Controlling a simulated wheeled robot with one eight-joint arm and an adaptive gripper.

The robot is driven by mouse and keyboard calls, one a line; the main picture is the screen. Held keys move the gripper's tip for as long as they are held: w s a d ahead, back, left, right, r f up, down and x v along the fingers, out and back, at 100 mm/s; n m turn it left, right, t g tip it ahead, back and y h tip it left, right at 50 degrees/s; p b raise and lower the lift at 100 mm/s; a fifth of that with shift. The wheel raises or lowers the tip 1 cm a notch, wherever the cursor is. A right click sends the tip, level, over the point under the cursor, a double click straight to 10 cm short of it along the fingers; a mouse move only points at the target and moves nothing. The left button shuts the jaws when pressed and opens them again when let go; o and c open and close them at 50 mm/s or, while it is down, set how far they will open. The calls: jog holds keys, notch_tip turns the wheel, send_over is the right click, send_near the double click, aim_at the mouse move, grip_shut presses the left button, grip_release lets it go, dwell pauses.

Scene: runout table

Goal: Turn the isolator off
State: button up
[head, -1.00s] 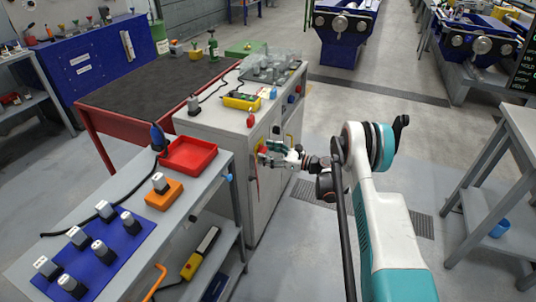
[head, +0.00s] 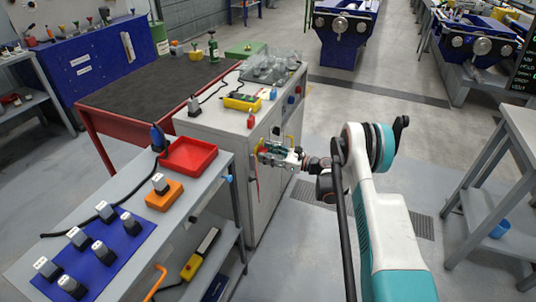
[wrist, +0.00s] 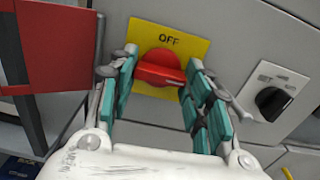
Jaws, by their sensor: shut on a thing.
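The isolator is a red rotary handle (wrist: 160,67) on a yellow plate (wrist: 197,46) marked OFF, on the side of a grey cabinet (wrist: 235,25). In the wrist view the handle's bar lies roughly crosswise below the OFF lettering. My gripper (wrist: 158,72) is shut on the handle, one teal-padded finger at each side. In the head view my gripper (head: 263,149) reaches the cabinet side from the right and hides most of the isolator. A yellow edge of the plate (head: 262,142) shows there.
A black rotary switch (wrist: 271,101) sits on the cabinet right of the isolator. A red strip (head: 257,185) hangs below my gripper in the head view. A grey bench with a red tray (head: 189,155) stands at left.

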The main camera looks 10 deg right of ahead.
jog(key=shift+n, duration=8.5)
jog(key=o, duration=1.1)
jog(key=shift+d, duration=0.1)
